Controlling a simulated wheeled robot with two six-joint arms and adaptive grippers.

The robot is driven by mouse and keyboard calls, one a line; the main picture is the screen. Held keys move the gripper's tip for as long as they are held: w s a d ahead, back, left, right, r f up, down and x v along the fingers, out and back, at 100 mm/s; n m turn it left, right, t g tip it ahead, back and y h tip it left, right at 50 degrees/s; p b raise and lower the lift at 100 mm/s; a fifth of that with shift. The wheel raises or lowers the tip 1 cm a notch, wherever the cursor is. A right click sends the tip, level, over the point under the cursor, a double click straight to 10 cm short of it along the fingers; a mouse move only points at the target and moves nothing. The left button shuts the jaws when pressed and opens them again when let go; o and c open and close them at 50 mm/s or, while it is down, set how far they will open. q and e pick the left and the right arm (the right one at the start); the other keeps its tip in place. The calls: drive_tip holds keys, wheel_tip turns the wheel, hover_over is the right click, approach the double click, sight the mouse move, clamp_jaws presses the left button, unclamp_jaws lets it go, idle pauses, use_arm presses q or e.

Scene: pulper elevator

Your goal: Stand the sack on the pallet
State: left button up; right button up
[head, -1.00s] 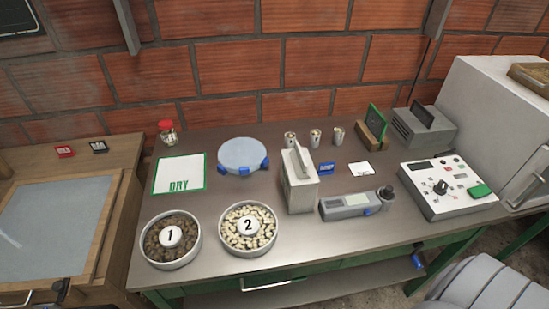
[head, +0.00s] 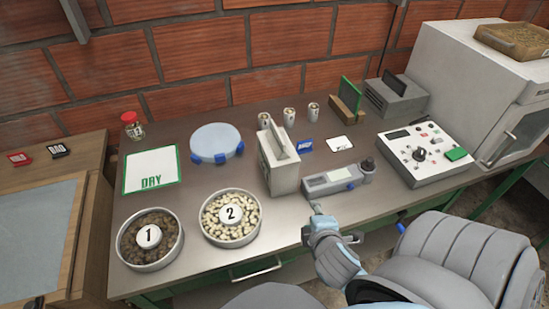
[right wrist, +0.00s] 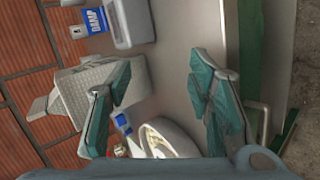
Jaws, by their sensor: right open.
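I see no sack and no pallet that I can make out in either view. My right gripper (head: 318,216) comes in from the lower right in the head view. It is in front of the grey handheld meter, near the bench's front edge. In the right wrist view its two teal fingers (right wrist: 163,88) are spread apart with nothing held between them. My left gripper is not in view.
The metal bench (head: 285,215) carries two numbered bowls, bowl 1 (head: 172,256) and bowl 2 (head: 238,236), a pale box with a handle (head: 279,172), the meter (head: 331,183) and a control box (head: 425,172). A brown tray (head: 513,40) lies on the white cabinet at right.

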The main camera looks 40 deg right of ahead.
drive_tip(key=w+d+r+n+t+h, duration=0.2)
drive_tip(key=w+r+n+t, duration=0.25)
drive_tip(key=r+n, duration=0.4)
drive_tip(key=n+t+y, duration=0.2)
drive_tip(key=n+t, duration=0.2)
drive_tip(key=n, duration=0.9)
approach(278, 138)
drive_tip(key=x, duration=0.4)
drive_tip(key=f+x, duration=0.1)
drive_tip(key=x, duration=0.6)
drive_tip(key=shift+w+d+f+p, duration=0.3)
drive_tip(key=shift+d, duration=0.05)
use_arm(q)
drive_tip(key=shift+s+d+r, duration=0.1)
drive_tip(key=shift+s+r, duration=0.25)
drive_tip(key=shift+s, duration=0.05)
use_arm(e)
drive_tip(key=shift+s+r, duration=0.1)
drive_tip(key=shift+s, duration=0.05)
clamp_jaws()
